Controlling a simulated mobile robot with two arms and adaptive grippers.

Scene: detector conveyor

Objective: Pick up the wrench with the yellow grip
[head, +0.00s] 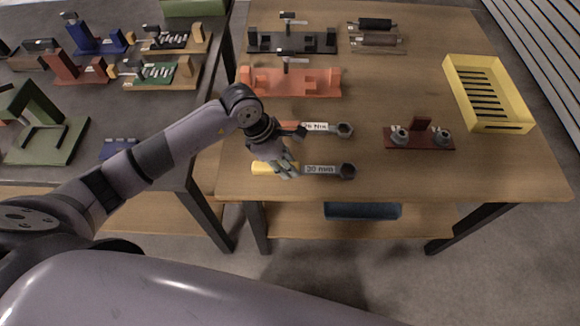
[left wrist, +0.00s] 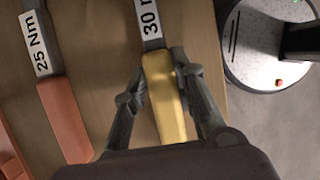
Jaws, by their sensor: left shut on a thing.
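The wrench with the yellow grip (head: 262,168) lies near the front edge of the wooden table, with its label and ring head pointing right in the head view. Its yellow grip also shows in the left wrist view (left wrist: 163,92). My left gripper (head: 288,172) is at this wrench, with its fingers on both sides of the yellow grip, shut on it. A second wrench with an orange-red grip (left wrist: 66,118), labelled 25 Nm, lies parallel behind it; its ring head (head: 344,130) shows in the head view. My right gripper is not in view.
A yellow tray (head: 516,128) stands at the right of the wooden table (head: 400,185). A dark red holder with metal parts (head: 419,141) sits in front of it. An orange rack (head: 262,83) and a black rack (head: 262,44) stand farther back. A dark table with several fixtures is at left.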

